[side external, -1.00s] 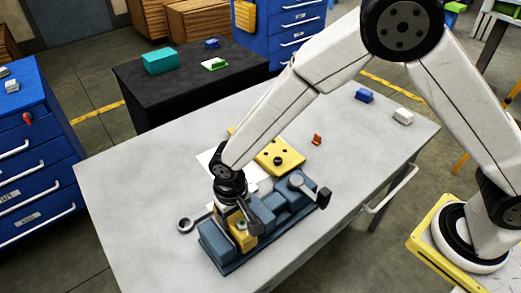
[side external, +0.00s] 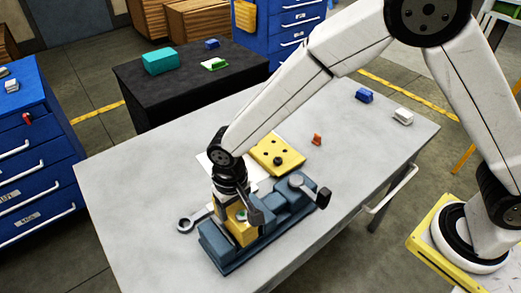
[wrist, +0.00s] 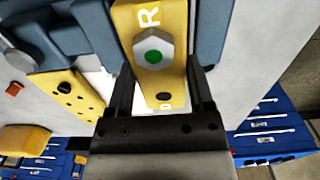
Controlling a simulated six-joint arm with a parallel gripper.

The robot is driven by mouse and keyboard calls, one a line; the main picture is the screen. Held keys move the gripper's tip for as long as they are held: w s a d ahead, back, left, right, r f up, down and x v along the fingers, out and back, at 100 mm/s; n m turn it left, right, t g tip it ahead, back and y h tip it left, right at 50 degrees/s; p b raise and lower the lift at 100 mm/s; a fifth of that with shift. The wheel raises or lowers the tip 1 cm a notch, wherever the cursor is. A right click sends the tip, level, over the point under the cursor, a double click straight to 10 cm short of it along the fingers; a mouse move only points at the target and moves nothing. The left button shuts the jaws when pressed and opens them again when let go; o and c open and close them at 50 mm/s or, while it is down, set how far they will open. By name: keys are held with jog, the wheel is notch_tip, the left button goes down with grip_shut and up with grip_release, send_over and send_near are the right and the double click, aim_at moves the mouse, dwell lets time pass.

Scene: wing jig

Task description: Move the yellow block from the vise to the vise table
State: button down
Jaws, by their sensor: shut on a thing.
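The yellow block (side external: 242,232) is between the fingers of my gripper (side external: 239,208) at the vise (side external: 225,262). In the wrist view the block (wrist: 172,91) shows a hex nut with a green centre and a white letter R. My gripper (wrist: 158,88) is shut on it, a finger on each side. The blue-grey vise lies on the grey vise table (side external: 150,190). The block's lower part is close to the vise jaws; I cannot tell whether it is fully clear of them.
A yellow plate with holes (side external: 277,157) lies on a white sheet behind the vise. A ring-ended wrench (side external: 187,224) lies left of the vise. A small orange piece (side external: 316,139), a blue block (side external: 364,96) and a white block (side external: 403,117) are farther right. The table's left part is clear.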

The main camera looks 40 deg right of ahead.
aim_at(233, 208)
jog(key=shift+r, duration=1.5)
jog(key=shift+w+r, duration=0.15)
jog(key=shift+r, duration=2.4)
jog(key=w+d, duration=0.3)
jog(key=w, duration=0.9)
jog(key=w+d, duration=0.3)
jog(key=w, duration=1)
notch_tip(233, 208, down, 6)
jog(key=shift+a, duration=0.25)
jog(key=shift+s+f, duration=0.1)
jog(key=shift+f, duration=0.15)
jog(key=shift+f, duration=3.75)
